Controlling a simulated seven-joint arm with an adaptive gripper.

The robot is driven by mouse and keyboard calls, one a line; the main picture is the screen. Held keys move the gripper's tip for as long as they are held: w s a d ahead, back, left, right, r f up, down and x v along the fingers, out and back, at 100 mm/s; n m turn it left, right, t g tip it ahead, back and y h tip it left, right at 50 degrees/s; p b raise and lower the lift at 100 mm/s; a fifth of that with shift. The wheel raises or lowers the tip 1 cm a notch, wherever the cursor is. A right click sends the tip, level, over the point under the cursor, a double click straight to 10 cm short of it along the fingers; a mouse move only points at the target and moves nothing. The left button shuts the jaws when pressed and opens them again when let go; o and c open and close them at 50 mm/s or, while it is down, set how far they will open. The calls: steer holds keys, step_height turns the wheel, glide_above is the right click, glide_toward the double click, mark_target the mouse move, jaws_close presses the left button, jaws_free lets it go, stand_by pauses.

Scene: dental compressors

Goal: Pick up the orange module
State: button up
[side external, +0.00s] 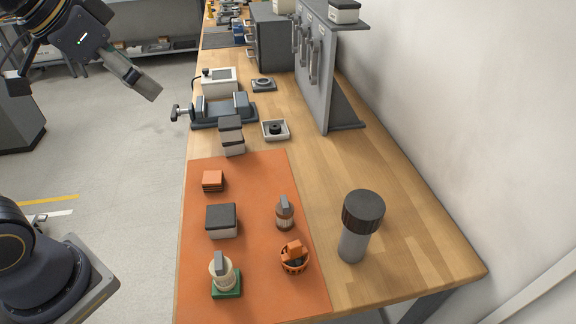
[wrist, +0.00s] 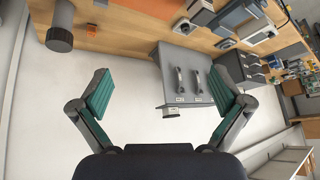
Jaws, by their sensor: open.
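A small orange block with dark layers (side external: 213,181), which looks like the orange module, lies near the far left of the orange mat (side external: 255,180). Another orange piece (side external: 293,249) sits in a small orange basket (side external: 295,266) at the mat's right side. My gripper (side external: 148,88) is high at the upper left, beyond the table's left edge and well away from both. In the wrist view my gripper (wrist: 158,74) is open, with nothing between its green-padded fingers.
A dark-topped grey box (side external: 221,221), a green-based part (side external: 225,280) and a brown-grey part (side external: 285,214) stand on the mat. A black-capped cylinder (side external: 357,225) stands to the right. Stacked blocks (side external: 231,135), a vise (side external: 224,109) and a grey panel (side external: 318,75) are behind.

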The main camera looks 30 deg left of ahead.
steer(key=s+a+f+n+g, duration=0.1)
steer(key=s+a+f+n, duration=0.1)
steer(key=s+f, duration=0.4)
steer(key=shift+f, duration=0.75)
steer(key=shift+w+a+n, duration=0.1)
steer(key=shift+n, duration=0.2)
steer(key=c, duration=0.6)
steer(key=shift+c, duration=0.2)
